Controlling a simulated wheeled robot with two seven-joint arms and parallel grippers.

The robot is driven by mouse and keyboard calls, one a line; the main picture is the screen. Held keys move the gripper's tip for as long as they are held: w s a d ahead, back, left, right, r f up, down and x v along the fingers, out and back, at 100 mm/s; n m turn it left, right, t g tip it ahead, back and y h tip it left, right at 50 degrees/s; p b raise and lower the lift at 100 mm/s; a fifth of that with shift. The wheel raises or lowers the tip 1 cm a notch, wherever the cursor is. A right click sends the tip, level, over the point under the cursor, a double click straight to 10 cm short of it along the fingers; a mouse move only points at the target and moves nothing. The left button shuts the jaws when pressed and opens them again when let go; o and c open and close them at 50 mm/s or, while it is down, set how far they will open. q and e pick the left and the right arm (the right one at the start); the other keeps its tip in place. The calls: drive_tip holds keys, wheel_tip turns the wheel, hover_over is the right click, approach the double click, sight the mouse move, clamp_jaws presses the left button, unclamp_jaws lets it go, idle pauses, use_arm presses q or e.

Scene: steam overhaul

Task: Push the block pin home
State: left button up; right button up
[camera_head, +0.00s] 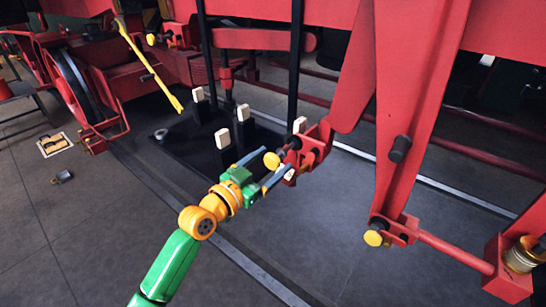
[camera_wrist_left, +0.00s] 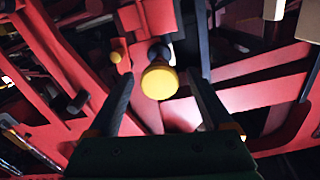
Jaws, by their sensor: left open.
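A yellow-headed pin (camera_head: 271,160) sits at a red clevis-like block (camera_head: 312,150) on the linkage near the middle of the head view. The pin's round yellow head (camera_wrist_left: 160,82) faces the left wrist camera, with a dark shank behind it. My left gripper (camera_head: 270,166) is open in front of the pin. In the left wrist view its two dark fingers lie on either side of the yellow head, with a visible gap to each. I cannot tell how deep the pin sits; the block hides the rest of it. My right gripper is not in view.
Another yellow-headed pin (camera_head: 373,238) sits lower right on a red lever (camera_head: 415,120). Black posts with pale tops stand on a dark plate behind my gripper. A yellow bar (camera_head: 150,65) slants at upper left. The grey floor (camera_head: 110,220) at left is mostly clear.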

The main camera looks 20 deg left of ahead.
use_arm(q)
drive_tip(key=shift+w+d, duration=0.2)
drive_tip(key=shift+w, duration=0.4)
drive_tip(key=shift+s, duration=0.15)
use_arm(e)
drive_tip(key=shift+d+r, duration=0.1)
use_arm(q)
drive_tip(key=shift+c, duration=1)
clamp_jaws()
